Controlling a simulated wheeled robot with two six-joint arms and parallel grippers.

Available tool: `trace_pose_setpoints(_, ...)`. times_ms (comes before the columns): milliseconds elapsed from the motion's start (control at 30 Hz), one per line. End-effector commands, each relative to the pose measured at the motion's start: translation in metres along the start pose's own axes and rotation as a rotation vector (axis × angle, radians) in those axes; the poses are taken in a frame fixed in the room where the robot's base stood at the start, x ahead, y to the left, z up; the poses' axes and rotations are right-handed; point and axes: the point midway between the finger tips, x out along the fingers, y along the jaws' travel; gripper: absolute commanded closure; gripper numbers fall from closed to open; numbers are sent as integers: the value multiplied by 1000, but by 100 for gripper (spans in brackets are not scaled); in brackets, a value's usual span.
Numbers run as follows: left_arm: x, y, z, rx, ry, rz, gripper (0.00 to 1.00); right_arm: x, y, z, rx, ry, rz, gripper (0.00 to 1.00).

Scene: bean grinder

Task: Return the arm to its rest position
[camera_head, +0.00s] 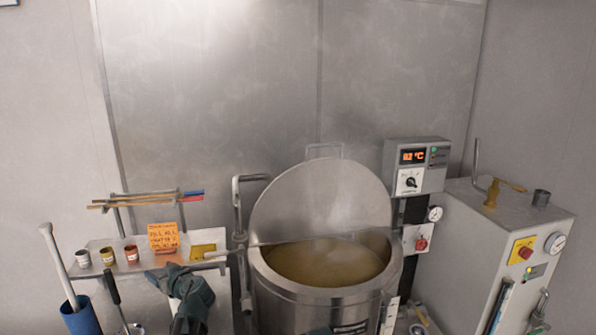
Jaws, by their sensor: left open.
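My left gripper (168,275), on a dark green arm, is over the metal side shelf (100,247) at the lower left. It is open, and I see nothing held in it. It is left of the large steel kettle (320,298) and apart from it. My right gripper does not show.
The kettle's lid (318,200) stands raised over yellowish liquid. Three small cups (107,255), an orange note (163,236) and a yellow card (203,252) are on the shelf. A blue container (80,318) stands in front. A control box (416,165) and grey machine (510,235) are right.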

Motion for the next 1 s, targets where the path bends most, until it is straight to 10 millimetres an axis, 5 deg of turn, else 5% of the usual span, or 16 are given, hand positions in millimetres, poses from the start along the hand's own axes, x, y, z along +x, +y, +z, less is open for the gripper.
trace_pose_setpoints(267,-42,13,59,102,-168,1,29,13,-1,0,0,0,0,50)
trace_pose_setpoints(467,-93,25,125,245,-373,43,29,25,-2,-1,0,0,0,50)
trace_pose_setpoints(800,-263,37,276,729,-890,381,29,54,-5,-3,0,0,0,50)
trace_pose_setpoints(1000,-340,29,318,948,-1068,606,29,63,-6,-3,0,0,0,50)
